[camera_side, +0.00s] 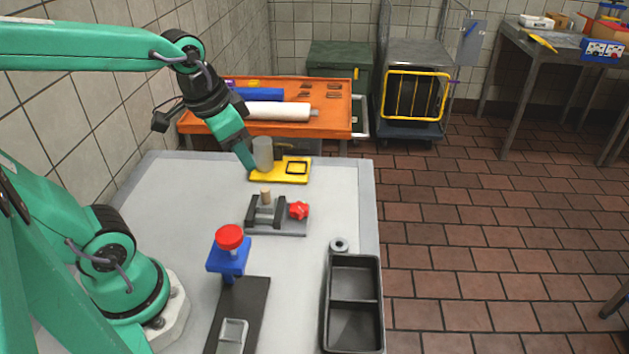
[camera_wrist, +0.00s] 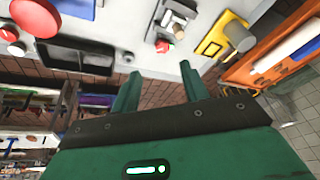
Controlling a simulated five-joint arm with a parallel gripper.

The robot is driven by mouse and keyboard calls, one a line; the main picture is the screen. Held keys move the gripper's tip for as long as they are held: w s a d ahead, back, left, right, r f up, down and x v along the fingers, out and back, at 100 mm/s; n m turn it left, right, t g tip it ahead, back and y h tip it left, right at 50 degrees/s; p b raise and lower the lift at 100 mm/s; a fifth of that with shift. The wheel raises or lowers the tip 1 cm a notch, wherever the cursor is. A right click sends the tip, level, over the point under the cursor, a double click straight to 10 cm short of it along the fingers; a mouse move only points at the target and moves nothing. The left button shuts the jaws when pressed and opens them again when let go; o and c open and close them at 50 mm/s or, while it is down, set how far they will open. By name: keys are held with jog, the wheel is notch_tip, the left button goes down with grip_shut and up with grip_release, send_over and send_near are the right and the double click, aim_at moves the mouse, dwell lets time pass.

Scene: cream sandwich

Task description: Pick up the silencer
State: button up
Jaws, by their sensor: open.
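A grey cylinder (camera_side: 263,151), likely the silencer, stands upright on the left part of a yellow plate (camera_side: 281,178) near the table's far edge. In the wrist view the cylinder (camera_wrist: 238,37) is at the upper right, beside the plate's square frame (camera_wrist: 211,46). My gripper (camera_side: 248,160) points down just left of the cylinder in the side view; whether it touches cannot be told there. In the wrist view my gripper's two fingers (camera_wrist: 158,75) are apart with nothing between them, and the cylinder is outside them to the right.
A grey vise (camera_side: 270,222) with a red knob (camera_side: 299,210) holds a small tan peg (camera_side: 265,195). A blue press (camera_side: 229,258) with a red top stands nearer. A black two-part tray (camera_side: 353,300) and a grey ring (camera_side: 339,244) are at right. An orange cart (camera_side: 335,122) stands behind.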

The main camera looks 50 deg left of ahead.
aim_at(265, 189)
jog(key=w+a+f+m+g, duration=0.1)
jog(key=w+f, duration=0.1)
jog(key=w+a+f+m+g, duration=0.1)
jog(key=w+a+f, duration=0.1)
jog(key=f, duration=0.1)
jog(key=w+a+f+m+g, duration=0.1)
jog(key=w+f+m, duration=0.1)
jog(key=w+f, duration=0.1)
jog(key=shift+a+f+g, duration=0.2)
jog(key=shift+a+g, duration=0.15)
jog(key=shift+g, duration=0.05)
jog(key=shift+w+a+f, duration=0.15)
jog(key=shift+a+f, duration=0.05)
jog(key=shift+f, duration=0.25)
jog(key=shift+d+f, duration=0.1)
jog(key=shift+f, duration=3.8)
jog(key=shift+c, duration=0.3)
grip_shut()
